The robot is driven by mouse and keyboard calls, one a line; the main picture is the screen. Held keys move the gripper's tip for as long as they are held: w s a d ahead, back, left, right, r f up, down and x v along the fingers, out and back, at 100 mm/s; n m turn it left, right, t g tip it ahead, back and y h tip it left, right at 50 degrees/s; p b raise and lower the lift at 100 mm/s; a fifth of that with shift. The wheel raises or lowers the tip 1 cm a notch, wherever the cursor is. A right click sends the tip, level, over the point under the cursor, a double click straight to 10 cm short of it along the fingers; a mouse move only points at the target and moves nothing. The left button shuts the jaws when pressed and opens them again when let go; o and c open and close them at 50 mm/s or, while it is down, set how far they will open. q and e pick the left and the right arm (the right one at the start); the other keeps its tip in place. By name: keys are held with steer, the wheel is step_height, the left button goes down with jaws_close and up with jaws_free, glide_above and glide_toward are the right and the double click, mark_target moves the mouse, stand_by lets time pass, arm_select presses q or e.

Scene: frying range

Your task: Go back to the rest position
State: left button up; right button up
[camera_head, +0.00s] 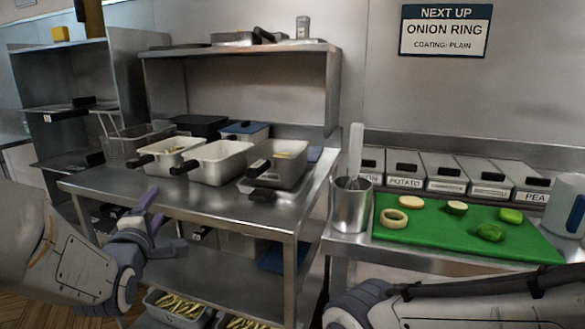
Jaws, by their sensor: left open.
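My left gripper (163,222) is open and empty. It is in front of the left steel table (250,210), near its front edge, with its fingers apart. My left arm comes in from the left edge. Links of my right arm show along the bottom right, in front of the right counter, but its gripper does not show.
Three fryer baskets or pans (220,163) with dark handles stand on the left table. The right counter holds a steel pot (351,212) with a utensil and a green board (440,240) with food pieces. Labelled bins (443,175) stand behind. Fries trays (180,306) sit below.

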arm_select(q)
steer(key=s+d+f+m+g+h, duration=0.3)
steer(key=s+d+f+m+g, duration=0.3)
steer(key=d, duration=0.4)
steer(key=s+d+f+m+g+h, duration=0.2)
steer(key=s+d+f+m+g, duration=0.15)
steer(key=d+f+m, duration=0.55)
steer(key=s+d+f+m+g, duration=0.1)
steer(key=s+d+m+g, duration=0.4)
steer(key=s, duration=0.6)
steer(key=s+m+g, duration=0.4)
steer(key=s+m, duration=0.4)
steer(key=s, duration=0.4)
step_height(320, 180, up, 21)
steer(key=w+p, duration=0.1)
steer(key=p, duration=2)
steer(key=shift+d+n+t+y+p, duration=0.15)
steer(key=shift+n+t+y+p, duration=0.2)
steer(key=shift+n+y, duration=0.05)
arm_select(e)
step_height(320, 180, up, 22)
steer(key=shift+s+d+f, duration=0.15)
steer(key=shift+s, duration=0.1)
